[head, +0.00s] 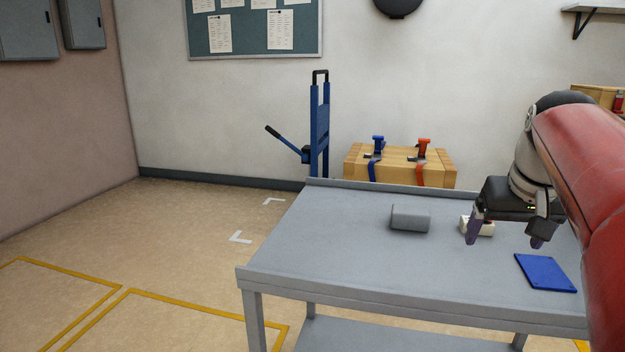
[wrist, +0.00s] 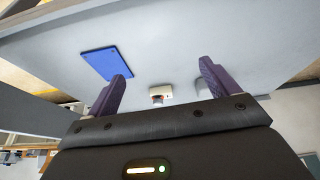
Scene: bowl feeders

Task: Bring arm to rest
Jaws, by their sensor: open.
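My gripper (head: 505,238) hangs over the right part of the grey table (head: 330,240), with its two purple fingers apart and nothing between them. The fingers also show in the wrist view (wrist: 160,85). My red arm comes in from the right edge of the head view. A small whitish block (head: 482,229) lies on the table behind the fingers, partly hidden by them; in the wrist view a small pale item with a reddish part (wrist: 161,92) shows between the fingers.
A blue flat plate (head: 545,272) lies at the table's right; the wrist view shows it too (wrist: 107,62). A grey block (head: 410,218) lies left of my gripper. Behind stand a wooden crate (head: 400,170) with straps and a blue hand truck (head: 319,130). The table's left is clear.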

